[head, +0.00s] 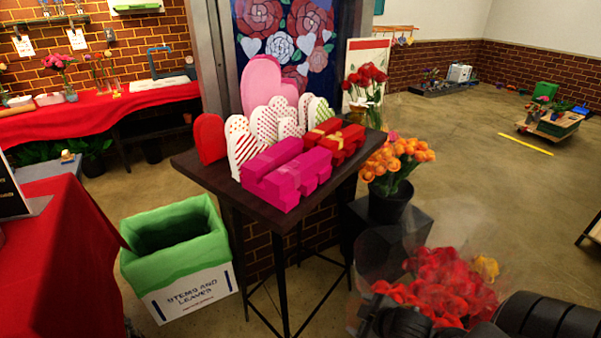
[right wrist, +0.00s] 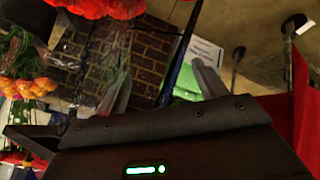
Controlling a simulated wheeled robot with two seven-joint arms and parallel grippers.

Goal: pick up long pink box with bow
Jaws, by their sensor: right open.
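The pink box with its bow (head: 287,178) lies on the dark tall table (head: 202,172) in the head view, at the table's front. Its blocky pink shapes overlap, so I cannot tell whether it is one box or two. My right gripper (head: 376,316) is low at the bottom right of the head view, well apart from the box. In the right wrist view its two grey fingers (right wrist: 163,88) are spread with nothing clearly between them. The pink box is not seen in that view. My left gripper is not in view.
A red box with gold ribbon (head: 336,138) and several heart shapes (head: 263,126) stand behind the pink box. Wrapped red flowers (head: 440,282) are close by my right gripper. Orange flowers (head: 396,160) stand right of the table, a green-lined bin (head: 190,286) below left.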

